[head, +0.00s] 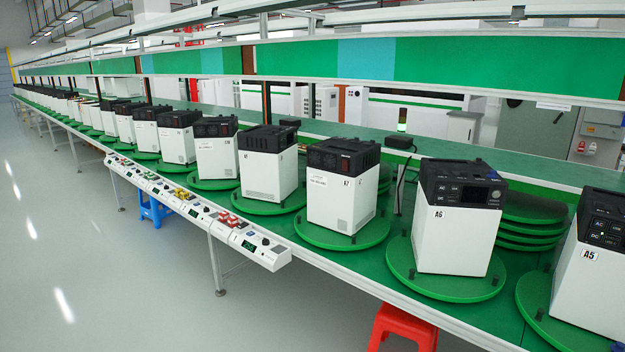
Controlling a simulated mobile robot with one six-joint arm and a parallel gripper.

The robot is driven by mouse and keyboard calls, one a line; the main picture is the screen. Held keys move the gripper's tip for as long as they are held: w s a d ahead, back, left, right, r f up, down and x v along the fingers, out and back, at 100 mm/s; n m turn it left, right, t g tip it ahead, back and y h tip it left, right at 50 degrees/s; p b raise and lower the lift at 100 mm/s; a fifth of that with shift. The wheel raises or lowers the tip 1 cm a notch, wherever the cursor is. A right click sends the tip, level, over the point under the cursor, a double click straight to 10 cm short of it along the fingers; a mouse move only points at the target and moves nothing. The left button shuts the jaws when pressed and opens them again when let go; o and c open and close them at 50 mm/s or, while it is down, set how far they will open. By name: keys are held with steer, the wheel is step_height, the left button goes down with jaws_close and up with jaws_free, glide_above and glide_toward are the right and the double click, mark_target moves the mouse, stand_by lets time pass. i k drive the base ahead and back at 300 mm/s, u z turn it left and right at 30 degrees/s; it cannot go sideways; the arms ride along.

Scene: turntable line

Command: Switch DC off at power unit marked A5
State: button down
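The power unit marked A5 (585,290) stands at the right edge of the head view, partly cut off by the frame. It has a white body and a black top. Its A5 label (588,254) is on the white side just below the black part. The black front panel (606,232) shows AC above DC at its left end. Whether the DC light is lit is too small to tell. The unit stands on a green turntable (537,318). My gripper is not in view.
The unit marked A6 (450,240) stands on its own turntable left of A5. A stack of green discs (530,218) lies behind, between them. Several similar units run leftward along the green bench. A red stool (402,325) is under the front edge. The floor (120,270) at left is clear.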

mark_target(592, 234)
steer(key=u, duration=1.5)
steer(key=k, duration=0.1)
steer(key=z, duration=2.7)
